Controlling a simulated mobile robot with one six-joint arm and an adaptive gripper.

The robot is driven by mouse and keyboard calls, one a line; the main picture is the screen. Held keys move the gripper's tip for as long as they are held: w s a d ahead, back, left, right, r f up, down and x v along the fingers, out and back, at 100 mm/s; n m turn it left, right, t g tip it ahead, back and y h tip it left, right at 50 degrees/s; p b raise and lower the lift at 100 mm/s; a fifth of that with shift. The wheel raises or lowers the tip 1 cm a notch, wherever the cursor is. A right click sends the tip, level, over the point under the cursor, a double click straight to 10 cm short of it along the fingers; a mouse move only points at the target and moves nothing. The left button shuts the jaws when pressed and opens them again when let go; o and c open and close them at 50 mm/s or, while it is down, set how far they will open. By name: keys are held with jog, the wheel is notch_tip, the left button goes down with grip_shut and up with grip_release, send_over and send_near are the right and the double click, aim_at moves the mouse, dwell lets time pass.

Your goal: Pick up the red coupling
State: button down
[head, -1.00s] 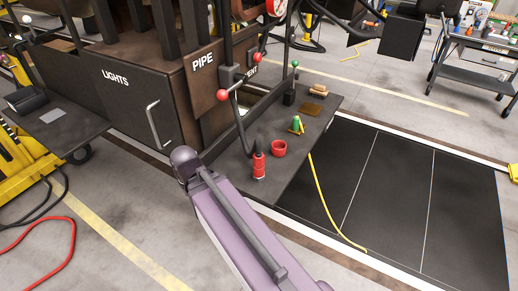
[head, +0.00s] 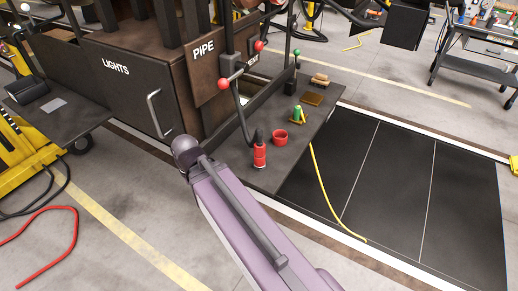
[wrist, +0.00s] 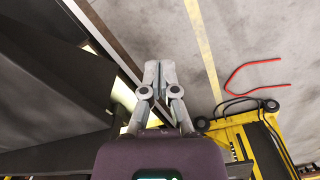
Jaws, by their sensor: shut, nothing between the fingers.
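A red cylinder with a black top (head: 260,155) stands upright on the dark shelf (head: 262,178) in the head view. A short, open red ring (head: 280,137) sits just behind it to the right. I cannot tell for sure which of the two is the red coupling. Neither shows in the wrist view. My gripper (wrist: 159,66) shows in the wrist view with its grey fingers together and nothing between them. It points over bare floor. In the head view my arm reaches up left of the shelf, and my gripper is not visible there.
A green-and-yellow item (head: 298,115) and brown blocks (head: 313,98) lie further back on the shelf. A yellow hose (head: 327,190) hangs off its right side. A dark cabinet marked LIGHTS (head: 120,85) stands behind my arm. A yellow cart (wrist: 256,140) shows in the wrist view.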

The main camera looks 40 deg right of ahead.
jog(key=c, duration=0.6)
grip_release()
jog(key=shift+a, duration=0.3)
jog(key=shift+s, duration=0.15)
